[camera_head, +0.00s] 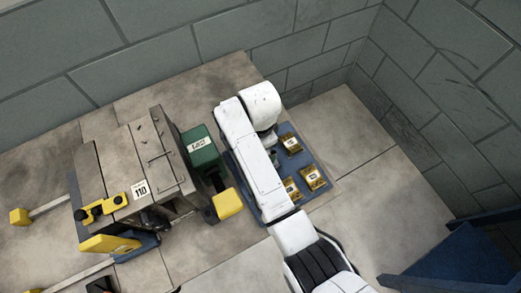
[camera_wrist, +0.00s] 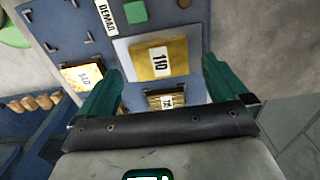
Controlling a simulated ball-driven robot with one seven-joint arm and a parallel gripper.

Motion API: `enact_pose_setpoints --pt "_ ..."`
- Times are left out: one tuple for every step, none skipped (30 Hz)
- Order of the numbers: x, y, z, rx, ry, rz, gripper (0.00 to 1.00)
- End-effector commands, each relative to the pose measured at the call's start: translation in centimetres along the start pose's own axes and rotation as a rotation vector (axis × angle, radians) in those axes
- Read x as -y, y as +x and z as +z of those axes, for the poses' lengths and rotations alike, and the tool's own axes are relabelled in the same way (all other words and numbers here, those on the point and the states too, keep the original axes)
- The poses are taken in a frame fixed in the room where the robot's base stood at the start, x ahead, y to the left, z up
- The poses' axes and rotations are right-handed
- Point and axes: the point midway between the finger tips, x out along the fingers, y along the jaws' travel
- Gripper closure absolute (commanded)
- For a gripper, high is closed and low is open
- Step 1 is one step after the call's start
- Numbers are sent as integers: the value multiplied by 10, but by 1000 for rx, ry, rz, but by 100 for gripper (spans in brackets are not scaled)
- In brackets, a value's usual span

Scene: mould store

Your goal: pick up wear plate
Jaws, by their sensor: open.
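Brass-coloured plates with white number labels lie on a blue board (camera_wrist: 185,18). In the wrist view one plate (camera_wrist: 176,56), labelled 110, is between and beyond my fingertips. A second plate (camera_wrist: 82,76) is outside the left finger, and a third (camera_wrist: 166,101) is low between the fingers, partly hidden by the gripper body. My gripper (camera_wrist: 160,70) has green fingers spread wide, with nothing held. In the head view the plates show at the upper right (camera_head: 290,144), right (camera_head: 313,178) and lower middle (camera_head: 291,188) of the board, and my white arm hides its left part.
A grey mould block (camera_head: 135,160) labelled 110, with yellow parts and a green box (camera_head: 200,148), stands left of the board. A blue structure (camera_head: 455,265) is at lower right. Block walls close off the back and right. Floor right of the board is clear.

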Motion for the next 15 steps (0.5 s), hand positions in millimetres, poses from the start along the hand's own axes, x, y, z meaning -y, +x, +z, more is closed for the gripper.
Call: enact_pose_setpoints --pt "-1 7 -1 0 0 4 0" --pt "0 12 -1 0 0 2 0" --pt "0 17 -1 0 -1 3 0" --pt "0 20 -1 0 -1 1 0" --pt "0 22 -1 0 -1 1 0" --pt "0 25 -1 0 -1 1 0" --pt "0 26 0 0 -1 1 0" --pt "0 27 0 0 -1 0 0" --pt "0 27 0 0 -1 -1 0" --pt "0 27 0 0 -1 -1 0" --pt "0 27 0 0 -1 -1 0" --pt "0 27 0 0 -1 -1 0" --pt "0 27 0 0 -2 -1 0" --pt "0 27 0 0 -2 -1 0" --pt "0 27 0 0 -2 -1 3"
